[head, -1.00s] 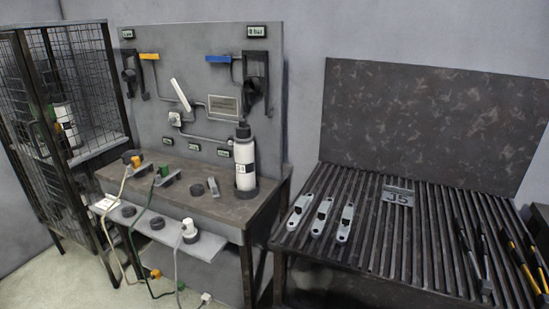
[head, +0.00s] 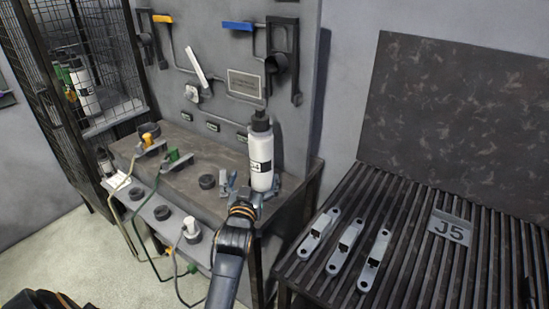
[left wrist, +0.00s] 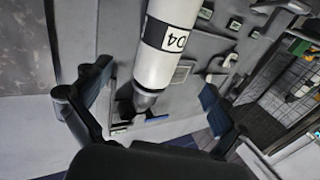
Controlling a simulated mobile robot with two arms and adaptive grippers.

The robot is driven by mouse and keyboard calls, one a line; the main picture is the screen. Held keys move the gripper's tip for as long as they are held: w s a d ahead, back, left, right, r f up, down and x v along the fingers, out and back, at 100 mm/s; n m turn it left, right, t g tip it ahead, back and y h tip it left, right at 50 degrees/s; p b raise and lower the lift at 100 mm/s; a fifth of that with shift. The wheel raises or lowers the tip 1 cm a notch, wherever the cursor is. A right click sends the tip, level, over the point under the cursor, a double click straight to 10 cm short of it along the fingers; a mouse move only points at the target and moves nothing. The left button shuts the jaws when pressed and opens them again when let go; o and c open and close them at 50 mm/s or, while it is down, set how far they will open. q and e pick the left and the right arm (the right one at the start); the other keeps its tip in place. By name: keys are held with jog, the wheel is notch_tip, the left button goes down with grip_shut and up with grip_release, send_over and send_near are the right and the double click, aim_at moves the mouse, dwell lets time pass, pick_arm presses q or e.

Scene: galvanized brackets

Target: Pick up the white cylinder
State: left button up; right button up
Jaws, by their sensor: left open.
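The white cylinder (head: 261,150) stands upright at the right end of the bench, with a black cap and a black-and-white label marked 04. My left gripper (head: 250,188) is open at the cylinder's lower part, with a finger showing on its left side. In the left wrist view, the cylinder (left wrist: 165,62) appears upside down, its cap lowest, between the spread fingers of my left gripper (left wrist: 150,108). There is a visible gap on each side. Whether the palm touches it I cannot tell. My right gripper is not in view.
The bench (head: 195,180) carries black rings and cable connectors. A panel (head: 300,130) with yellow and blue valve handles rises close behind. A mesh cage (head: 120,75) with similar bottles stands left. A slatted table (head: 400,270) with metal brackets and a J5 plate (head: 452,228) is right.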

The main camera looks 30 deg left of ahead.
aim_at(259, 160)
pick_arm(q)
jog(key=x, duration=0.6)
jog(key=shift+w+a, duration=0.25)
jog(key=shift+w, duration=0.15)
jog(key=shift+w+a+r+p, duration=0.1)
jog(key=shift+w+a+p, duration=0.05)
jog(key=shift+w+p, duration=0.15)
jog(key=x, duration=0.4)
jog(key=shift+w+f, duration=0.15)
jog(key=shift+f, duration=0.1)
jog(key=shift+c, duration=0.9)
jog(key=c, duration=1.8)
jog(key=shift+o, duration=0.2)
jog(key=shift+w+r, duration=0.1)
jog(key=shift+r, duration=0.25)
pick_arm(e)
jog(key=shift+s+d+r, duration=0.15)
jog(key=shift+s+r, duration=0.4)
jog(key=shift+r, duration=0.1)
